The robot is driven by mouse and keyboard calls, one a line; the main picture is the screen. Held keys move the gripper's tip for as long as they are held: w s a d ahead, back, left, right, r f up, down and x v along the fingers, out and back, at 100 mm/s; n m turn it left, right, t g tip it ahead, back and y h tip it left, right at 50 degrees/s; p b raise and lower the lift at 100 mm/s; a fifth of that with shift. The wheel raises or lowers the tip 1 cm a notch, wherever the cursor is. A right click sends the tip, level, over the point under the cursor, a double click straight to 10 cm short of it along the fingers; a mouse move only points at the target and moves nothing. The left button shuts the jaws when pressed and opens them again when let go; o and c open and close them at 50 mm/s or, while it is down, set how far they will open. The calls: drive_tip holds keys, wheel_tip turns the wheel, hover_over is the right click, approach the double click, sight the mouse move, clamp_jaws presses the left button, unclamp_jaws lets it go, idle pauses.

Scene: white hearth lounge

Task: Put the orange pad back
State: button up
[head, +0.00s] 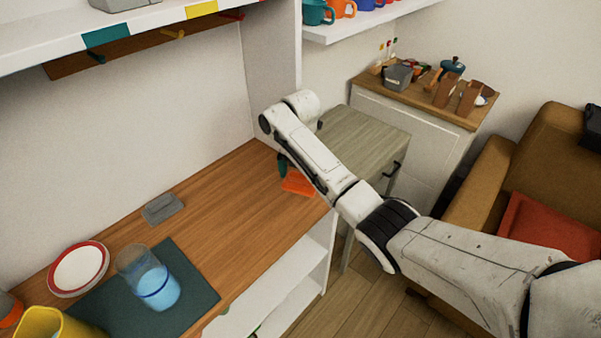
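The orange pad (297,184) is on the right end of the wooden counter (225,215), close to its front right edge. My white arm crosses in front and covers part of it. A small dark green shape (283,165) stands just behind the pad; I cannot tell what it is. My gripper is hidden behind my own arm links near the pad, so its fingers and any hold on the pad cannot be made out.
A grey pad (163,208) lies mid-counter. A glass with blue liquid (157,286) stands on a dark mat (200,286), beside a red-rimmed plate (78,268). Colour-marked shelf (150,22) and pegs are above. A small grey-topped table (362,140) is at right.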

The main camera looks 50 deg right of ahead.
sight(300, 174)
drive_tip(key=shift+r, duration=0.1)
wheel_tip(300, 174, up, 12)
drive_tip(key=p, duration=0.4)
idle(0.3)
drive_tip(key=s+a+f+m, duration=0.3)
drive_tip(key=a, duration=0.2)
drive_tip(key=s+a+f+m+t+y, duration=0.1)
drive_tip(key=s+a+f+m, duration=0.2)
drive_tip(key=a, duration=0.3)
drive_tip(key=s+a+f+m, duration=0.3)
drive_tip(key=a+f, duration=0.2)
drive_tip(key=a, duration=0.1)
drive_tip(key=shift+s+a+f+t+y, duration=0.1)
drive_tip(key=shift+s+f+t+y, duration=0.05)
drive_tip(key=shift+t+y, duration=0.2)
drive_tip(key=s+f+m+h, duration=0.1)
drive_tip(key=s+f+m, duration=0.1)
drive_tip(key=s+m, duration=0.5)
drive_tip(key=s+f+m+h, duration=0.1)
drive_tip(key=s+m, duration=0.6)
drive_tip(key=s, duration=1.1)
drive_tip(key=shift+s+f, duration=0.25)
drive_tip(key=shift+f, duration=0.35)
